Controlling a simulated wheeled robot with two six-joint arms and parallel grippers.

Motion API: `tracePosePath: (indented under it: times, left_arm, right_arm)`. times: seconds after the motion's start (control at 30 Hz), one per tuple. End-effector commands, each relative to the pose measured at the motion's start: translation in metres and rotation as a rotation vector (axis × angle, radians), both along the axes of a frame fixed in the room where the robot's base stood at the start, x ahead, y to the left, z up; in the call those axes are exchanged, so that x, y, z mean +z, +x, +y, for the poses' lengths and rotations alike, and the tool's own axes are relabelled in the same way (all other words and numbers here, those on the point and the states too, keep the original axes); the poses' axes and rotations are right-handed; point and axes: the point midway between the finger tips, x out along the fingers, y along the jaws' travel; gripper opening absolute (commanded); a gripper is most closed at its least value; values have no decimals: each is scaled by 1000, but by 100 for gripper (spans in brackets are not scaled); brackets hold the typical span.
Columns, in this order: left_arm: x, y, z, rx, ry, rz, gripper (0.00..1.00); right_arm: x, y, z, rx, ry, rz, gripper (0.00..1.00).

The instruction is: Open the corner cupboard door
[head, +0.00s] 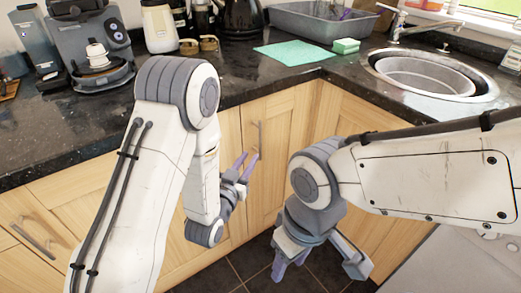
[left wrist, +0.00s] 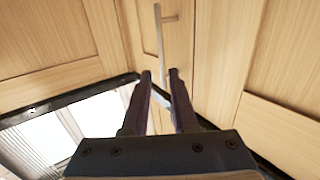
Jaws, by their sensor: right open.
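The corner cupboard door (head: 270,150) is pale wood and looks shut, below the dark counter's inner corner. Its slim upright metal handle (head: 257,138) is near the door's left edge. My left gripper (head: 247,160) is in front of the door, close to the handle's lower end. In the left wrist view, the dark fingers of my left gripper (left wrist: 160,72) are apart, with the handle (left wrist: 160,40) in line with the gap between them. I cannot tell whether they touch it. My right gripper (head: 318,270) is open and empty, low over the floor, right of the door.
A drawer front with a bar handle (head: 32,240) is at the lower left. The dark counter (head: 245,88) above holds a coffee machine (head: 85,45), a green cloth (head: 293,52), a grey basin (head: 320,22) and a sink (head: 430,75). Dark floor tiles (head: 255,270) are clear.

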Motion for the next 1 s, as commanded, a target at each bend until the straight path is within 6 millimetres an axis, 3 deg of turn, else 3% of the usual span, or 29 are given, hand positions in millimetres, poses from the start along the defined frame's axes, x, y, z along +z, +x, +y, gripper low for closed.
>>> tracePosePath:
  times: [0.27,0.8,1.0]
  left_arm:
    - [-5,6,0,4,-12,-34,26]
    - [-5,24,-7,4,-14,-34,26]
    - [-1,65,-22,3,-12,-29,26]
  right_arm:
    - [-24,0,0,0,1,-1,50]
    - [-104,0,0,0,0,0,50]
    - [-98,0,0,0,1,-1,50]
